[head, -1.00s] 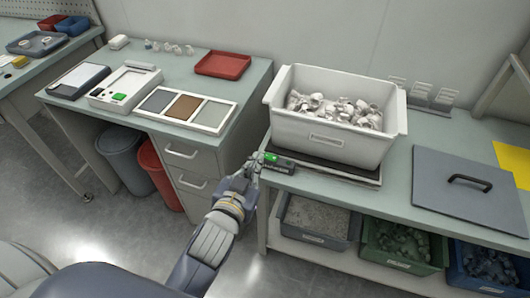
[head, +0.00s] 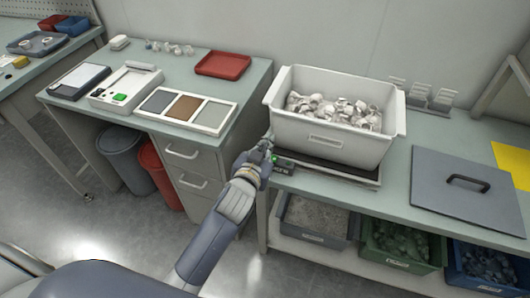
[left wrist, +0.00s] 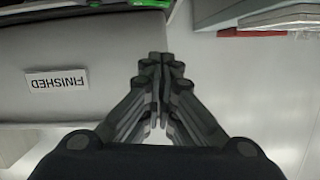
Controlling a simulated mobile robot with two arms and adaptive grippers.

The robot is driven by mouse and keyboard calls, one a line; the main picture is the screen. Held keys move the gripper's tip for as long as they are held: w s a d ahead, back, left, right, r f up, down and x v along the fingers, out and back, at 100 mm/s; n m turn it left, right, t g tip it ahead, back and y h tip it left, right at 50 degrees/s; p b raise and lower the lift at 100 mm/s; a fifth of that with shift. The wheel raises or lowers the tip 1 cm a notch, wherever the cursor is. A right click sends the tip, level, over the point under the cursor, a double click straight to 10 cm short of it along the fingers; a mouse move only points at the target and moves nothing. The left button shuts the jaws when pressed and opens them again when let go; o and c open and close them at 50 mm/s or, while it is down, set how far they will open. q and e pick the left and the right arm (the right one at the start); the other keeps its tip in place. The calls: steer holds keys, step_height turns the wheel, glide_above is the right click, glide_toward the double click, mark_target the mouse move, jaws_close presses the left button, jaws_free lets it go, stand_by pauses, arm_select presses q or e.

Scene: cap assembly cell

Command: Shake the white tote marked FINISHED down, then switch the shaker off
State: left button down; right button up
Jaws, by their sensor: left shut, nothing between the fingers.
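The white tote (head: 325,142) stands upright on the dark shaker plate (head: 350,171) on the right bench, heaped with pale caps (head: 335,110) below its rim. Its front label reads FINISHED in the left wrist view (left wrist: 57,80), upside down there. The shaker's small control box (head: 284,168) sits at the plate's front left corner and shows a green light. My left gripper (head: 266,146) is shut and empty at this box, partly covering it; I cannot tell whether it touches. Its closed fingers also show in the left wrist view (left wrist: 158,62). My right gripper is out of view.
A grey lid (head: 468,190) with a black handle lies right of the tote, with a yellow sheet (head: 513,163) beyond it. Filled bins (head: 400,240) stand on the shelf below. A gap separates this bench from the left desk (head: 200,60).

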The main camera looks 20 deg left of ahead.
arm_select(q)
steer(key=shift+a+f, duration=0.15)
steer(key=shift+f, duration=0.85)
steer(key=shift+a+f, duration=0.1)
steer(key=shift+f, duration=0.9)
steer(key=shift+f, duration=0.1)
steer(key=shift+a+f+n, duration=0.2)
steer(key=shift+f+n, duration=0.1)
steer(key=shift+r, duration=0.1)
steer(key=shift+r+p, duration=0.3)
steer(key=shift+p, duration=0.15)
steer(key=s+a+r+p, duration=0.1)
steer(key=s+r+p, duration=0.1)
steer(key=s+r, duration=0.3)
steer(key=v, duration=0.4)
steer(key=shift+s, duration=0.4)
steer(key=shift+f, duration=0.25)
